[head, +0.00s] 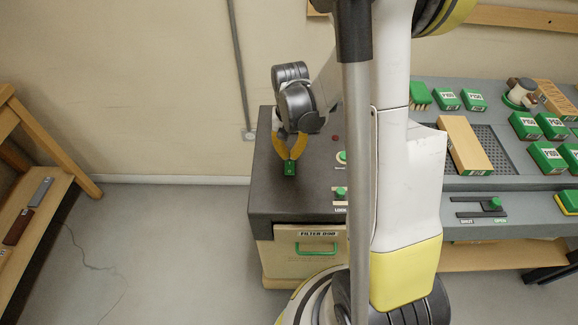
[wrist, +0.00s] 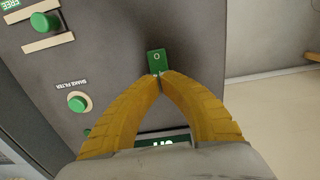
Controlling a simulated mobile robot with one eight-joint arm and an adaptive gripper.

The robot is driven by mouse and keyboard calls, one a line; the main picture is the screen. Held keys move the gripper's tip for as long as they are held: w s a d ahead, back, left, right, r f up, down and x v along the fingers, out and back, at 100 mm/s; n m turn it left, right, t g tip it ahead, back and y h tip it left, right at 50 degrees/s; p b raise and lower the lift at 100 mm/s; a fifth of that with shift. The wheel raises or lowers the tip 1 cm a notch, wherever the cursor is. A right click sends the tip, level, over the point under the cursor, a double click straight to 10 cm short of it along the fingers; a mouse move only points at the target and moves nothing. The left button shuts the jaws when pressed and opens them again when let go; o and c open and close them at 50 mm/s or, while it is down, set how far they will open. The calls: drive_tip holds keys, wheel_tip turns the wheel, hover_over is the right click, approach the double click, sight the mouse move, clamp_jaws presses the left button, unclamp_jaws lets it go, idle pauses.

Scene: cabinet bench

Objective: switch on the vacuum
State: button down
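The vacuum unit (head: 268,190) is a dark-topped cabinet at the left end of the bench. A small green switch (head: 290,169) sits on its top; in the wrist view the switch (wrist: 156,58) shows a pale "0" mark. My gripper (head: 291,157) points down at the switch, and its yellow fingers meet at the tips in the wrist view (wrist: 160,75). The fingertips are at the switch's near edge; I cannot tell whether they touch it. Nothing shows held between them. The fingers partly hide a dark label (wrist: 165,143) with white lettering.
On the same top are a round green shake-filter button (wrist: 77,103) and a green sliding knob (wrist: 45,22) marked "FREE". A filter bin drawer (head: 317,248) is below. Sanding boxes (head: 525,125) stand on the bench at right. A wooden shelf (head: 35,205) stands at left.

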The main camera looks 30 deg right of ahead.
sight(290, 163)
drive_tip(key=shift+f+b, duration=1.6)
drive_tip(key=shift+f, duration=0.25)
idle(0.6)
drive_tip(key=shift+r, duration=0.15)
drive_tip(key=shift+r+p, duration=2.55)
drive_tip(key=shift+r, duration=0.85)
drive_tip(key=shift+a+r, duration=0.1)
drive_tip(key=shift+r, duration=0.05)
drive_tip(key=s+a+r+n+t, duration=0.3)
drive_tip(key=s+a+r, duration=0.2)
drive_tip(key=r, duration=0.3)
drive_tip(key=s+a+r+n+t, duration=0.3)
drive_tip(key=s+a+r+t, duration=0.1)
drive_tip(key=a+r, duration=0.4)
drive_tip(key=shift+s+a+r+n, duration=0.15)
drive_tip(key=shift+s+r+n, duration=0.25)
drive_tip(key=shift+s+r, duration=0.4)
drive_tip(key=shift+s+f, duration=0.1)
drive_tip(key=shift+f, duration=0.05)
